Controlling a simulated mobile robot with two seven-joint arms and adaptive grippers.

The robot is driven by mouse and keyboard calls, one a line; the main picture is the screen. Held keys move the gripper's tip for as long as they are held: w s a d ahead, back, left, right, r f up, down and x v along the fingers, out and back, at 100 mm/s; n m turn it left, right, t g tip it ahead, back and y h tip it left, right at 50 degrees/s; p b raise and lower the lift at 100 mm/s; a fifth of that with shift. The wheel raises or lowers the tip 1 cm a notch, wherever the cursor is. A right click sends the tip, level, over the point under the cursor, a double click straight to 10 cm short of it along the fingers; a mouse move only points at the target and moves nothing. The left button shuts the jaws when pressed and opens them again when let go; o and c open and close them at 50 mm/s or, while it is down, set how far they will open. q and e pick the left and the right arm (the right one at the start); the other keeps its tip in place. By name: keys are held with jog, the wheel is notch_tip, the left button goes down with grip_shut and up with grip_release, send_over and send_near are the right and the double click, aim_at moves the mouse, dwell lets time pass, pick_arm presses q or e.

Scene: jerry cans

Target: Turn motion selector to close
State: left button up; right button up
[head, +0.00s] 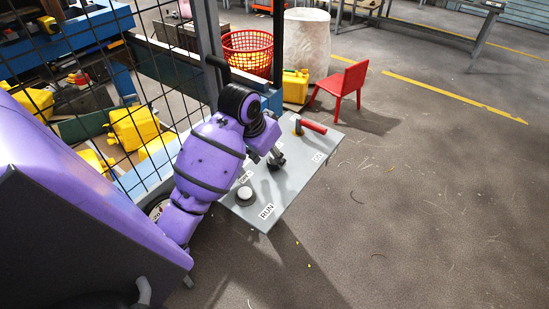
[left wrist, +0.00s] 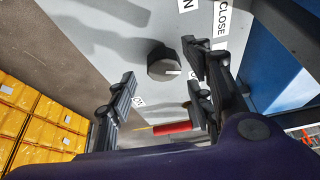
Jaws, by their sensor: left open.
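The motion selector, a round black knob (left wrist: 160,62) with a white pointer mark, sits on the grey control panel (head: 285,197) and shows in the left wrist view. Its pointer faces right in that view. A white CLOSE label (left wrist: 222,18) is above and to the right of it. In the head view my arm and gripper hide the knob, or leave it too dark to tell. My left gripper (head: 275,160) is over the panel. In the left wrist view its open fingers (left wrist: 158,80) are either side of the knob, with no clear contact. My right gripper is not in view.
A red handle (head: 313,127) stands at the panel's far end. A light-topped round button (head: 245,195) is near the RUN label (head: 267,211). A wire fence (head: 95,60) borders the panel. A red chair (head: 342,88) stands beyond; the floor at right is open.

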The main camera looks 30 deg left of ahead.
aim_at(274, 162)
pick_arm(q)
jog(key=x, duration=0.3)
jog(key=shift+w+r, duration=0.1)
jog(key=shift+w, duration=0.05)
jog(key=c, duration=1.1)
jog(key=shift+o, duration=0.2)
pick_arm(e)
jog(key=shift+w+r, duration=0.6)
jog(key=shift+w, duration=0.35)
pick_arm(q)
jog(key=n, duration=0.2)
jog(key=n+y, duration=0.1)
jog(key=shift+w+d+n, duration=0.1)
jog(key=shift+d+n, duration=0.15)
jog(key=shift+n, duration=0.15)
jog(key=shift+w+d+n+g+y, duration=0.15)
jog(key=shift+n+y, duration=0.3)
jog(key=shift+n, duration=0.55)
jog(key=shift+n+g+y, duration=0.15)
jog(key=shift+n+y, duration=0.3)
jog(key=shift+n, duration=0.55)
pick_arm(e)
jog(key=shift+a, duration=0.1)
